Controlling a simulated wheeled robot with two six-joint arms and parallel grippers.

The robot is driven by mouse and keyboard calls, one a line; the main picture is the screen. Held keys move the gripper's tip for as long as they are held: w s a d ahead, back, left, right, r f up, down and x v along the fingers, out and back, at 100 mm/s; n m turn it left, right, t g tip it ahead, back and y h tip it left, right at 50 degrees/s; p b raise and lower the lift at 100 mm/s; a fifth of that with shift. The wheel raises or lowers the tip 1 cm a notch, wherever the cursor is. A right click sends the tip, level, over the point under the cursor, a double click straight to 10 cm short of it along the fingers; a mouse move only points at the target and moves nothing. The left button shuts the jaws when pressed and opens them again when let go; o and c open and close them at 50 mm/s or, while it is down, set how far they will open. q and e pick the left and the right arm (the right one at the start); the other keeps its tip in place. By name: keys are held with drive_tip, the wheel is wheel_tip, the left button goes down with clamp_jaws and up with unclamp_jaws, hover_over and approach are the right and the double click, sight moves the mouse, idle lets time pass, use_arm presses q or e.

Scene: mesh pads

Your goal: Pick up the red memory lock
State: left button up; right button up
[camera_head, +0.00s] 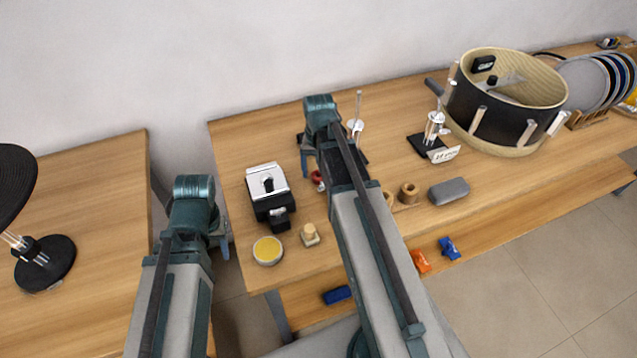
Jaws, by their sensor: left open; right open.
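A small red object (318,181), which looks like the red memory lock, lies on the middle table. It is partly hidden by my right arm. My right gripper (312,168) is open and points down over the table just beside and above the red object. Its far finger is hidden by my arm, and I cannot tell whether it touches the object. My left gripper (222,242) is open and empty over the gap at the left edge of the middle table, mostly hidden behind its own wrist.
A black and white device (267,190), a yellow-topped tin (267,251) and a wooden stamp-like piece (310,236) stand left of my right arm. To its right are a tape roll (408,193), a grey case (448,190), a metal stand (434,130) and a large drum (505,115).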

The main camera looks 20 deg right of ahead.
drive_tip(key=shift+f, duration=0.1)
clamp_jaws()
idle(0.4)
wheel_tip(320, 180, up, 10)
drive_tip(key=p, duration=1)
